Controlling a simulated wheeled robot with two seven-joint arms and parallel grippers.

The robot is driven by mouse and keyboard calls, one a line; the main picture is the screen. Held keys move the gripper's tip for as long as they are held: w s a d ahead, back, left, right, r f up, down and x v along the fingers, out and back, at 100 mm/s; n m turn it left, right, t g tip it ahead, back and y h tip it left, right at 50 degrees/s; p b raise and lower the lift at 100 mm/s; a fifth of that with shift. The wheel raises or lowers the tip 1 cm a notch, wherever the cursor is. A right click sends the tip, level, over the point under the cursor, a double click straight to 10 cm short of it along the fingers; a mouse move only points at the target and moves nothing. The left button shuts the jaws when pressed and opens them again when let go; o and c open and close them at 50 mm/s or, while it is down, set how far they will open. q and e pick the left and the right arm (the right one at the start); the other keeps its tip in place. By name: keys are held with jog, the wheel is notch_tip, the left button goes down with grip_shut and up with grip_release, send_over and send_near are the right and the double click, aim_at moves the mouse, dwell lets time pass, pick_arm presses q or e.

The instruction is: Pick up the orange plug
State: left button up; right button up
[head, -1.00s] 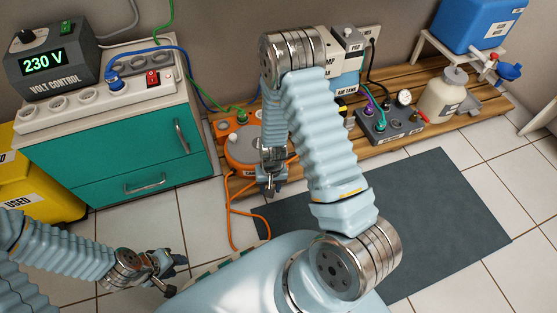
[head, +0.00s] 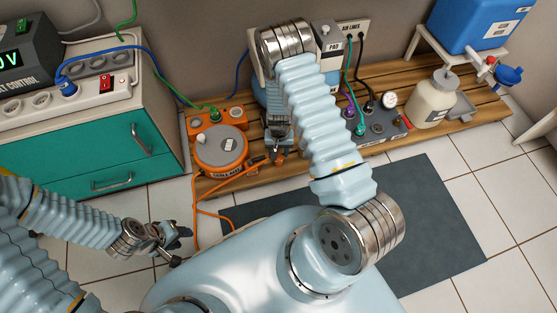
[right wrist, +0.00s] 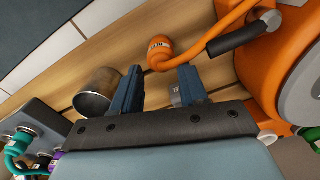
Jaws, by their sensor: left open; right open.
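The orange plug (right wrist: 160,54), with a pale label, sits at the end of an orange cable in the right wrist view. It lies over the wooden slats, just beyond the fingertips of my right gripper (right wrist: 160,75) and roughly between them. The jaws are open and empty. In the head view my right gripper (head: 277,152) hangs above the bench, right of the orange cable reel (head: 220,148); I cannot make out the plug clearly there. My left gripper (head: 176,243) is open and empty above the floor at the lower left.
A metal cup (right wrist: 97,90) stands beside the left finger in the right wrist view. The reel's black handle (right wrist: 238,36) is close on the right. A grey panel with hoses (head: 378,132) and a cream jug (head: 432,100) stand along the bench (head: 440,135). A dark mat (head: 425,220) lies in front.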

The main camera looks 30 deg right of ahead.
jog(key=f, duration=0.3)
jog(key=f+b, duration=0.1)
jog(key=f, duration=0.1)
jog(key=shift+s+a+f, duration=0.2)
jog(key=shift+a, duration=0.05)
jog(key=shift+c, duration=0.2)
jog(key=c, duration=0.7)
notch_tip(320, 180, up, 10)
jog(key=shift+r+p, duration=0.1)
jog(key=shift+p, duration=0.9)
